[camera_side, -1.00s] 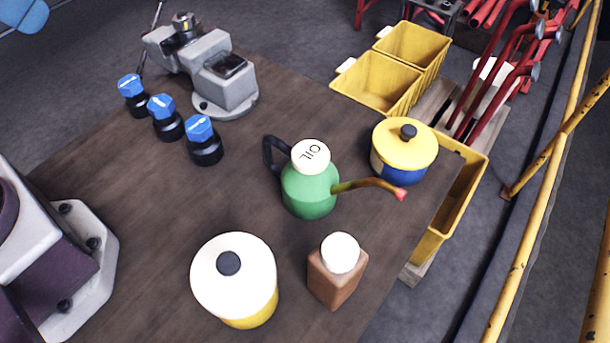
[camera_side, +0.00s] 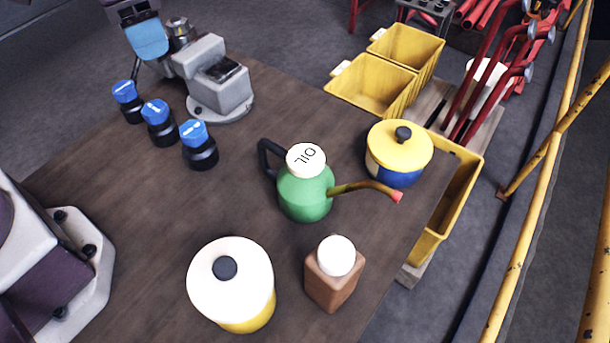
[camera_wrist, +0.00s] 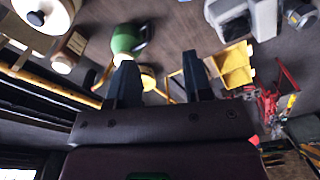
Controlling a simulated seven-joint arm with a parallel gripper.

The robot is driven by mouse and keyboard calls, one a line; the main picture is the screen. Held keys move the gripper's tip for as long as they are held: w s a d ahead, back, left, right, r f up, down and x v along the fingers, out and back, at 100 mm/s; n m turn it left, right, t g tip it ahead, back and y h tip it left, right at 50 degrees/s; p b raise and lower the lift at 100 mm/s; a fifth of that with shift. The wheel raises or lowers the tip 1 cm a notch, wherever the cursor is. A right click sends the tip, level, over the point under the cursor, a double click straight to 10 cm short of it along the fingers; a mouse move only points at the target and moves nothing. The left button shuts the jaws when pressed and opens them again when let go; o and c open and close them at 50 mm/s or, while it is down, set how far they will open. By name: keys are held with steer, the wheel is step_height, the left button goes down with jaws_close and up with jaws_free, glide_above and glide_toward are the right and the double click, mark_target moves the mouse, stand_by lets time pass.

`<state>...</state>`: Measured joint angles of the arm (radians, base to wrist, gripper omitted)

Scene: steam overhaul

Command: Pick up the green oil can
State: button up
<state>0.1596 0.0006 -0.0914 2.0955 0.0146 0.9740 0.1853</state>
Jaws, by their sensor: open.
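The green oil can (camera_side: 305,199) stands upright on the dark wooden table. It has a white lid marked OIL, a black handle on its left and a brown spout with a red tip pointing right. In the wrist view, the oil can (camera_wrist: 124,40) shows above and left of my gripper's fingers. My gripper (camera_wrist: 157,62) is open, with nothing between its two dark fingers. The fingers are apart from the can.
A yellow-lidded blue pot (camera_side: 398,152) stands right of the can. A brown bottle (camera_side: 333,282) and white-lidded yellow pot (camera_side: 231,283) stand in front. Yellow bins (camera_side: 372,88) lie beyond the table edge.

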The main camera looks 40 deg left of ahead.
steer(key=w+d+f+m+g, duration=0.3)
steer(key=w+d+f+m, duration=0.5)
steer(key=w+d+f, duration=0.15)
steer(key=m, duration=0.5)
glide_above(280, 148)
steer(key=w, duration=0.1)
steer(key=f, duration=0.6)
steer(key=shift+a+f, duration=0.3)
steer(key=shift+a, duration=0.05)
steer(key=f, duration=0.3)
steer(key=s+f, duration=0.1)
steer(key=f, duration=0.1)
steer(key=shift+d, duration=0.3)
jaws_close()
